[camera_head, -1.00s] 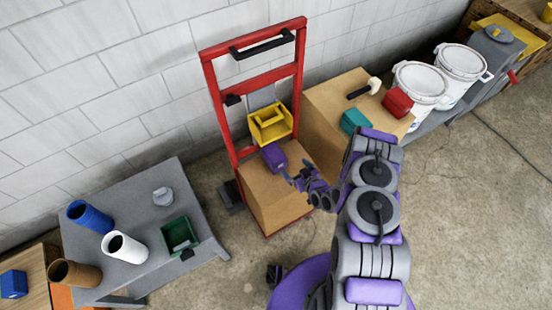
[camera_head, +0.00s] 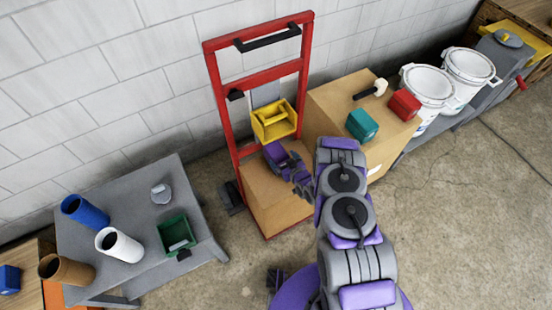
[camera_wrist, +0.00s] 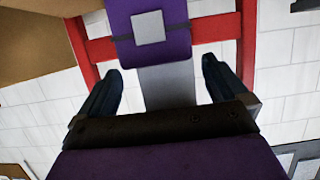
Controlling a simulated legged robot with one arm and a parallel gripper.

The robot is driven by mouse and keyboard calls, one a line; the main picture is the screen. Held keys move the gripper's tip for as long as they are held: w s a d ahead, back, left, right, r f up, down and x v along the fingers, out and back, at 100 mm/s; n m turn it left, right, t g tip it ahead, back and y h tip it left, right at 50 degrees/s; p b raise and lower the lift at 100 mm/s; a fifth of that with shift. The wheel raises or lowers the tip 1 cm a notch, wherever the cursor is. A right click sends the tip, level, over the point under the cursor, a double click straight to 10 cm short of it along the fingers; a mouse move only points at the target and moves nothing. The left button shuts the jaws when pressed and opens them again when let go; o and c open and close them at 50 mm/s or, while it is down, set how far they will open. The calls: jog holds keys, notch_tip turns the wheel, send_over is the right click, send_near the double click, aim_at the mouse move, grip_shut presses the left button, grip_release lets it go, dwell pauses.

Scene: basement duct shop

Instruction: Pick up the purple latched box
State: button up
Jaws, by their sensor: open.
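The purple latched box (camera_head: 273,152) sits on top of a cardboard box (camera_head: 264,206) on the red hand truck, just in front of a yellow bin. My gripper (camera_head: 286,165) is right at it in the head view and hides part of it. In the wrist view the purple box (camera_wrist: 178,48), with a dark band and a pale square latch, is at the top centre. My gripper (camera_wrist: 162,82) is open there, its two dark fingers spread on either side of the line to the box. The box appears beyond the fingertips, and nothing is between them that I can tell is held.
The yellow bin (camera_head: 274,122) stands behind the purple box. The red hand truck frame (camera_head: 222,108) rises around them. A cardboard box at right bears a teal box (camera_head: 362,125), a red box (camera_head: 404,105) and a mallet (camera_head: 372,89). A grey table (camera_head: 131,275) stands left.

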aim_at(277, 153)
jog(key=shift+b+x, duration=1.2)
jog(key=shift+x, duration=1.75)
jog(key=shift+r, duration=0.2)
jog(key=shift+c, duration=0.2)
jog(key=c, duration=1.5)
jog(key=shift+c, duration=0.2)
jog(key=shift+d+r, duration=0.1)
